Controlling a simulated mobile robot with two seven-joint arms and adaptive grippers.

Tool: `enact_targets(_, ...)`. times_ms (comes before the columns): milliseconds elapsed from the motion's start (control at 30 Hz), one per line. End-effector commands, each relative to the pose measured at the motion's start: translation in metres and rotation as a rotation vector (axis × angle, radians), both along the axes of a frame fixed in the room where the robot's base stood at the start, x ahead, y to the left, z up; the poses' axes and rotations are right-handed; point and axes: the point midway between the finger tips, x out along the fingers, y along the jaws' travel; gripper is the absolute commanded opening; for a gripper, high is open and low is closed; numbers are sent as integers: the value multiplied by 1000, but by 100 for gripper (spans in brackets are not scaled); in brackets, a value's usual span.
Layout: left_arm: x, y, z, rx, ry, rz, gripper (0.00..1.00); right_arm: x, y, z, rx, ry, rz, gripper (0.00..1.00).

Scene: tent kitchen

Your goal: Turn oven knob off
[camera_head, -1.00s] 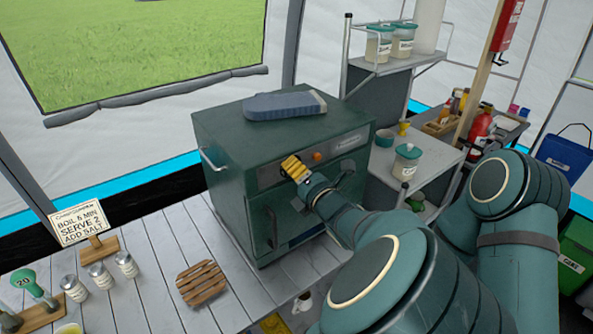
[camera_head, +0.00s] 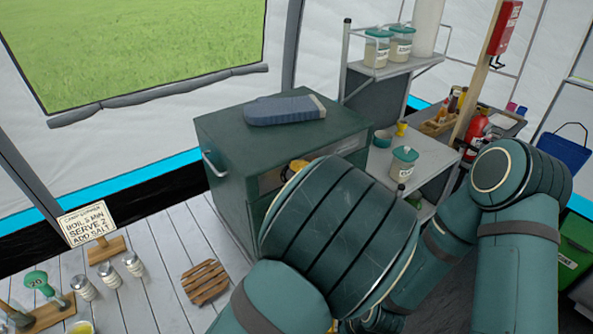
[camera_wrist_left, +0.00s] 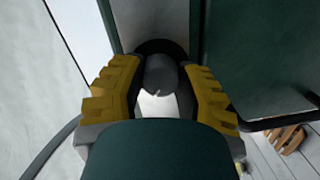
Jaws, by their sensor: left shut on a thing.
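The dark green oven (camera_head: 232,165) stands on the plank table. My own arm covers most of its front in the head view. Only a strip of the control panel (camera_head: 347,146) shows at the upper right of the front. My left gripper (camera_head: 297,165) shows there only as a bit of yellow finger at the panel. In the left wrist view, the two yellow fingers of the left gripper (camera_wrist_left: 160,88) stand on either side of a round grey knob (camera_wrist_left: 160,72) and are shut on it. The knob's marking cannot be read.
A blue-grey oven mitt (camera_head: 285,110) lies on the oven. A slatted wooden trivet (camera_head: 205,282), several shakers (camera_head: 108,273) and a sign (camera_head: 88,226) stand on the table to the left. A shelf with jars (camera_head: 403,163) is close on the right.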

Motion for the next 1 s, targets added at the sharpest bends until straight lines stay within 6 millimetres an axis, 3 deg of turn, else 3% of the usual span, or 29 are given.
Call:
enact_targets(600,2,1,6,472,337,3,0,-2,-3,56,10,-1,2,47)
enact_targets(1000,3,0,4,745,535,4,0,-2,-3,80,13,-1,3,47)
